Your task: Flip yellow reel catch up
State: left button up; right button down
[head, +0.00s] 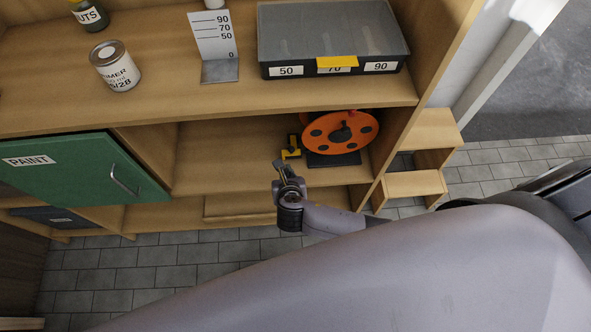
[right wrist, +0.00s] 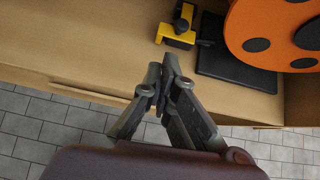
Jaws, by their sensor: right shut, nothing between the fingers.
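The orange reel (head: 341,133) stands on a dark base (head: 333,159) on the open shelf under the bench top. The yellow catch (head: 291,153) sits just left of the reel, with a dark part rising from it. In the right wrist view the catch (right wrist: 178,34) lies at the top, left of the reel (right wrist: 275,35) and the dark base (right wrist: 238,72). My right gripper (head: 280,165) is shut and empty, in front of the shelf and apart from the catch. Its closed fingertips show in the right wrist view (right wrist: 164,75). My left gripper is not in view.
A green cabinet door (head: 85,180) labelled PAINT is at the left. A primer can (head: 116,68), a height gauge (head: 216,50) and a lidded organiser box (head: 333,40) stand on the bench top. A wooden step stool (head: 415,184) stands at the right on the tiled floor.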

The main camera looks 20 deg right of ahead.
aim_at(289, 158)
pick_arm(q)
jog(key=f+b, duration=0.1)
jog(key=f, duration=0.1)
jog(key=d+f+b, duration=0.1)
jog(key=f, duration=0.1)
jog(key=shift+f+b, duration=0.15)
jog(key=shift+b, duration=0.15)
pick_arm(e)
jog(key=shift+s+d+f, duration=0.35)
jog(key=shift+s+d, duration=0.1)
jog(key=shift+d, duration=0.1)
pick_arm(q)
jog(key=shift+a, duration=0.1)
pick_arm(e)
jog(key=b+x, duration=0.2)
jog(key=x, duration=0.8)
jog(key=shift+w+d+r, duration=0.15)
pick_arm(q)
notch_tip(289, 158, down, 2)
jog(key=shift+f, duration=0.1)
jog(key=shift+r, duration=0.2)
pick_arm(e)
jog(key=shift+r, duration=0.1)
